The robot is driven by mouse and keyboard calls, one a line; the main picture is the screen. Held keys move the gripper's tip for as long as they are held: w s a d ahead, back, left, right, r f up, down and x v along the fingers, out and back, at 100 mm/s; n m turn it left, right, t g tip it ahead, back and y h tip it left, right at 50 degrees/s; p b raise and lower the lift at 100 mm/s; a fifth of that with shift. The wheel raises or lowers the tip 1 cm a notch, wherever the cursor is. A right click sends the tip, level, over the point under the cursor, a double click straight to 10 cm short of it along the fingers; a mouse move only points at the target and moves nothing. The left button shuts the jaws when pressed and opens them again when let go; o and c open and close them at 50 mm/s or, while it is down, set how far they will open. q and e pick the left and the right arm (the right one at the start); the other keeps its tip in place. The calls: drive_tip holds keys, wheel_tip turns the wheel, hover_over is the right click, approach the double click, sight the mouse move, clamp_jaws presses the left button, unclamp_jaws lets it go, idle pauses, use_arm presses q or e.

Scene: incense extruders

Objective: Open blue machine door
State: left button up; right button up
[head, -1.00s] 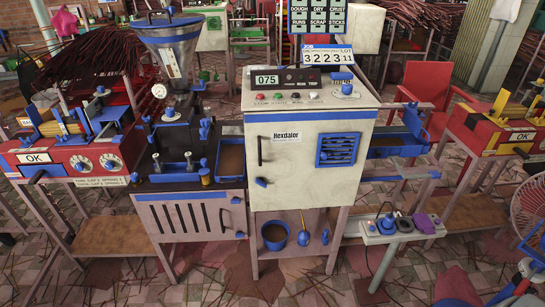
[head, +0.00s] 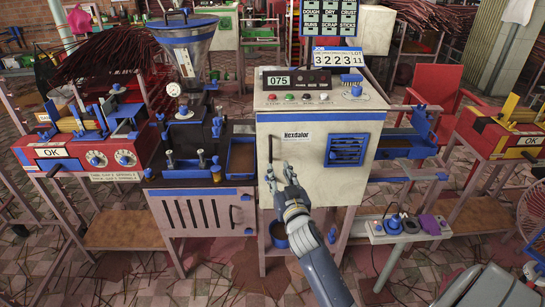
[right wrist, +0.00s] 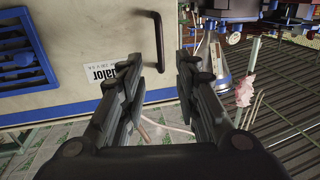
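The machine has a cream door (head: 300,185) with blue trim, a "Hexdalor" label (head: 297,135) and a blue louvred vent (head: 347,149). A dark vertical handle (head: 270,150) is on the door's left side; the door looks closed. My right gripper (head: 281,172) is in front of the door's lower left, below and right of the handle. In the right wrist view the gripper (right wrist: 160,75) is open with nothing between its fingers, and the handle (right wrist: 158,45) lies beyond the fingertips, apart from them. My left gripper is not in view.
A control panel with a "075" display (head: 278,79) tops the machine. A hopper machine (head: 185,45) with a slatted cabinet (head: 205,215) adjoins on the left. A blue pot (head: 279,235) sits below the door.

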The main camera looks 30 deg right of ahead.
sight(271, 153)
drive_tip(key=x, duration=0.9)
drive_tip(key=shift+f, duration=0.1)
drive_tip(key=shift+s, duration=0.1)
drive_tip(key=shift+c, duration=0.6)
clamp_jaws()
